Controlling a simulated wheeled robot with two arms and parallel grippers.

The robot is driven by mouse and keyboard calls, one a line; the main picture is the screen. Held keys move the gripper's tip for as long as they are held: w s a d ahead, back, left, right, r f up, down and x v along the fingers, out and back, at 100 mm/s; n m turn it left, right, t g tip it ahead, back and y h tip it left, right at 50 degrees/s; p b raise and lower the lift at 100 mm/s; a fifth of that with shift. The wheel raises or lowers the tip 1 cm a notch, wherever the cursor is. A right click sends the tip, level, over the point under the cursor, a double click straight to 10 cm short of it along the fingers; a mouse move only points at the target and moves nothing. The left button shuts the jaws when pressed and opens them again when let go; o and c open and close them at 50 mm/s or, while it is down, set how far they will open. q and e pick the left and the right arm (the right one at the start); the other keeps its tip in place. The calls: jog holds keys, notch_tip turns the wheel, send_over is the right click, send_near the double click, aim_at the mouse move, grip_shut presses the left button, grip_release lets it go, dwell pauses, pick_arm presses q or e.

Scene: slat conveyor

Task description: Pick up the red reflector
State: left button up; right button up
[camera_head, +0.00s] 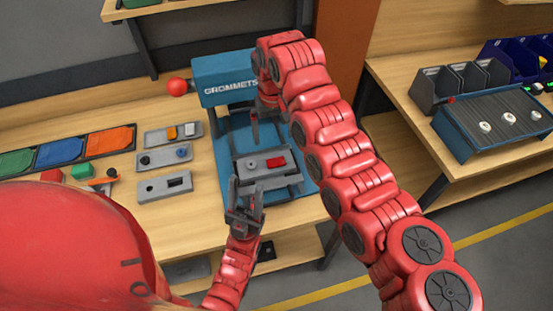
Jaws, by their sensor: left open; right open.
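The plate rests on the blue base of the grommet press (228,79). My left gripper (246,203) is open just in front of the plate, below and left of the reflector, and looks empty. My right gripper (256,130) is open above the plate's far side, under the press head and partly hidden by my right arm. Neither gripper appears to touch the reflector.
Several grey plates (164,186) lie left of the press. Green, blue and orange trays (110,140) are at the far left. A red ball knob (177,87) sticks out left of the press. A slat conveyor (491,110) stands on the right bench beside bins. A floor gap separates the benches.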

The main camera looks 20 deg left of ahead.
send_over(276, 160)
jog(key=f, duration=0.5)
jog(key=shift+s+a+f, duration=0.2)
jog(key=shift+f, duration=0.1)
jog(key=shift+f+p, duration=0.2)
jog(key=shift+p, duration=0.35)
jog(key=f+p, duration=0.2)
jog(key=f, duration=0.1)
jog(key=shift+w+d+f+p, duration=0.1)
jog(key=shift+d+p, duration=0.1)
jog(key=shift+p, duration=0.2)
jog(key=shift+f, duration=0.9)
jog(key=c, duration=1.5)
jog(key=shift+w, duration=0.1)
jog(key=shift+r, duration=0.2)
